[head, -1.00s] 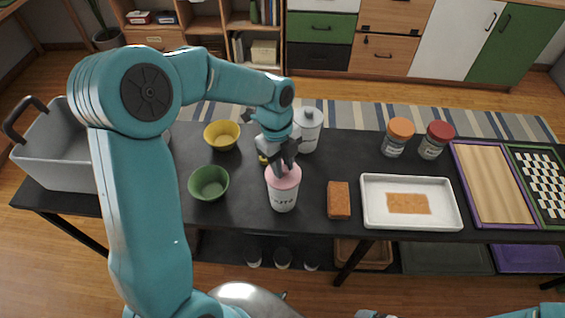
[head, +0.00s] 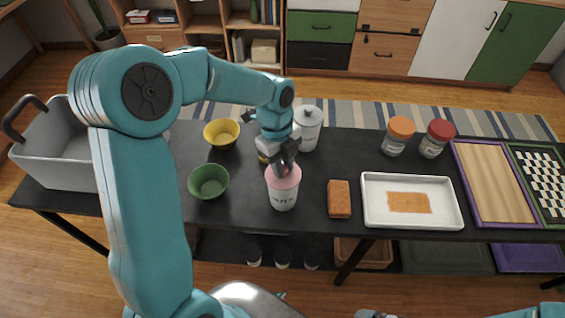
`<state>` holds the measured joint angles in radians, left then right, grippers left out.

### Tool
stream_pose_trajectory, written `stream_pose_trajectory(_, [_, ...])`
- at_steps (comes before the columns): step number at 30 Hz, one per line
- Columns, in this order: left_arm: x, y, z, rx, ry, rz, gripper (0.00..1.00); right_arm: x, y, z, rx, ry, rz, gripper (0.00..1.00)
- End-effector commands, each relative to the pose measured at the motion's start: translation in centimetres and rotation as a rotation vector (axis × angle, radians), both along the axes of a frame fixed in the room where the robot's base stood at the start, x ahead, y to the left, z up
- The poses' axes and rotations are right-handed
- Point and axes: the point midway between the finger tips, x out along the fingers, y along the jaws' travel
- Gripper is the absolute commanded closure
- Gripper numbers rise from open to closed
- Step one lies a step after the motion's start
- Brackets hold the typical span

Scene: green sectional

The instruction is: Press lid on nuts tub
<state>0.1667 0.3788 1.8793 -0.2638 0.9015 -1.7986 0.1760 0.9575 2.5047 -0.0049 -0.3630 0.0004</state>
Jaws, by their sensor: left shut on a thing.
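The nuts tub (head: 283,197) is a white cup-shaped container with small dark lettering, upright on the black table. The pink lid (head: 283,178) is at its top, and no clear gap shows between lid and rim. My left gripper (head: 284,168) comes down from above and is shut on the lid's upper side. Its fingers hide the lid's centre and back, so I cannot tell whether the lid is fully seated.
On the black table (head: 250,215), a green bowl (head: 208,182) and yellow bowl (head: 221,134) stand left of the tub. A white canister (head: 308,130) stands behind it. An orange-brown sponge (head: 339,199) and white tray (head: 412,221) lie right. A grey crate (head: 58,165) stands far left.

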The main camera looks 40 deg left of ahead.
Motion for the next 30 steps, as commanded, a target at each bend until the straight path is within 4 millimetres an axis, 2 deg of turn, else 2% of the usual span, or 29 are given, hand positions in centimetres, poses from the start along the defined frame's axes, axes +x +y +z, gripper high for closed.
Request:
stream_pose_trajectory(5, [0.0,0.0,0.01,0.0,0.0,0.0,1.0,0.0,0.0,0.01,0.0,0.0,0.0,0.0])
stream_pose_trajectory(6, [0.0,0.0,0.01,0.0,0.0,0.0,0.71,0.0,0.0,0.01,0.0,0.0,0.0,0.0])
stream_pose_trajectory(9, [0.0,0.0,0.02,0.0,0.0,0.0,0.45,0.0,0.0,0.01,0.0,0.0,0.0,0.0])
stream_pose_trajectory(15, [0.0,0.0,0.02,0.0,0.0,0.0,0.45,0.0,0.0,0.01,0.0,0.0,0.0,0.0])
stream_pose_trajectory(17, [0.0,0.0,0.01,0.0,0.0,0.0,0.25,0.0,0.0,0.01,0.0,0.0,0.0,0.0])
stream_pose_trajectory(18, [0.0,0.0,0.01,0.0,0.0,0.0,0.19,0.0,0.0,0.01,0.0,0.0,0.0,0.0])
stream_pose_trajectory(30, [0.01,0.0,0.51,0.0,-0.001,0.0,0.19,0.0,0.0,0.44,0.0,0.0,0.0,0.0])
